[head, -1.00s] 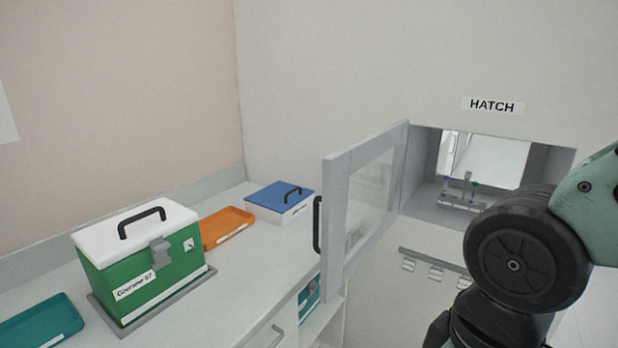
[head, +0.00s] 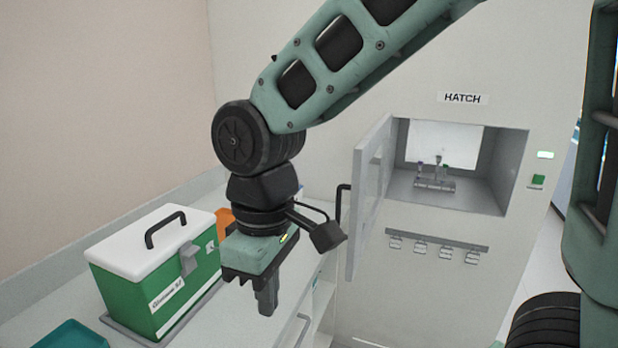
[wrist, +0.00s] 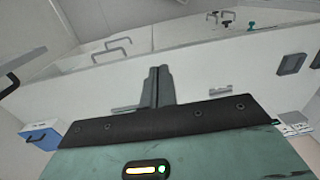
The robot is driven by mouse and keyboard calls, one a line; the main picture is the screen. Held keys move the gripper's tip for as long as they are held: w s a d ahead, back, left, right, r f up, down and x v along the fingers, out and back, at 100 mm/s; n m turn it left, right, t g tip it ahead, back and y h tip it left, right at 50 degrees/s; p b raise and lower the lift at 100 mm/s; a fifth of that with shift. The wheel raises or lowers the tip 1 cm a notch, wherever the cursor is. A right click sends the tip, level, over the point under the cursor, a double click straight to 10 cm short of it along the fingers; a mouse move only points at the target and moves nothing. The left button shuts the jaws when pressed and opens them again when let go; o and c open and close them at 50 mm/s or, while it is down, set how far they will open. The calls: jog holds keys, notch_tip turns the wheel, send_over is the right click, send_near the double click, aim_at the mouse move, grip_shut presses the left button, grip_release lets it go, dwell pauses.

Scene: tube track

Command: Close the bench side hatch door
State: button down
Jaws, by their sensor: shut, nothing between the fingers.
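The hatch door (head: 372,200) stands open, swung out from the left side of the hatch opening (head: 455,195) in the wall. It is a grey framed panel with a dark bar handle (head: 342,203) on its outer left edge. My gripper (head: 267,308) hangs fingers down over the bench front, left of the door and apart from it. It is shut and empty. The gripper's fingers also show in the wrist view (wrist: 157,88). Inside the hatch stands a small rack (head: 434,180) with tubes.
A green case with white lid (head: 155,270) stands on the bench, left of my gripper. An orange tray (head: 226,222) is partly hidden behind my arm, and a teal tray (head: 70,337) lies at the front left. A hook rail (head: 437,243) is below the hatch.

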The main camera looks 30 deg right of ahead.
jog(key=w+d+r, duration=0.3)
jog(key=w, duration=0.4)
jog(key=w+d+r, duration=0.3)
jog(key=w, duration=0.5)
jog(key=w+d+r+g+h, duration=0.1)
jog(key=w+d+r, duration=0.15)
jog(key=d, duration=0.25)
jog(key=w+d+r+p, duration=0.1)
jog(key=w+d+r, duration=0.1)
jog(key=w+d, duration=0.3)
jog(key=w+d+r+g+h, duration=0.1)
jog(key=w+d+r, duration=0.2)
jog(key=d, duration=0.3)
jog(key=s+d+f+p, duration=0.3)
jog(key=s+d+f, duration=0.1)
jog(key=f, duration=0.6)
jog(key=shift+s+m+p, duration=0.3)
jog(key=shift+s+p, duration=0.1)
jog(key=shift+s, duration=0.3)
jog(key=shift+d, duration=0.15)
